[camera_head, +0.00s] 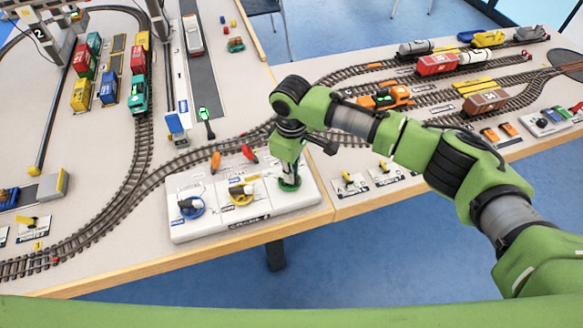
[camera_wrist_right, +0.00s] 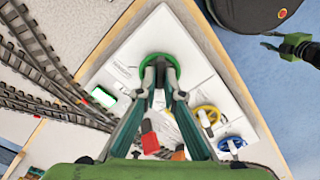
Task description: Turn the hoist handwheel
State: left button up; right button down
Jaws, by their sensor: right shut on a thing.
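A white control panel (camera_head: 215,227) at the table's front edge carries three handwheels: blue (camera_head: 191,207), yellow (camera_head: 240,192) and green (camera_head: 289,184). The hoist label is not readable. My right gripper (camera_head: 288,178) reaches down onto the green wheel, at the panel's right end. In the wrist view, the fingers of the right gripper (camera_wrist_right: 160,82) are shut on the green handwheel (camera_wrist_right: 160,57), partly hiding it. In that view a green and dark part, seemingly my left gripper (camera_wrist_right: 278,45), hangs over the floor; its jaws are unclear.
A train with an orange locomotive (camera_head: 386,98) stands beyond my right arm. Open floor lies before the table.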

jog(key=m+p, duration=0.2)
jog(key=p, duration=0.1)
jog(key=m+p, duration=0.6)
jog(key=shift+s+a+r, duration=0.2)
jog(key=shift+r, duration=0.05)
jog(key=shift+w+f+m+p, duration=0.1)
jog(key=shift+f+m+p, duration=0.1)
jog(key=shift+m+p, duration=1.4)
jog(key=c, duration=2.2)
grip_release()
jog(key=shift+o, duration=0.2)
notch_tip(320, 180, up, 12)
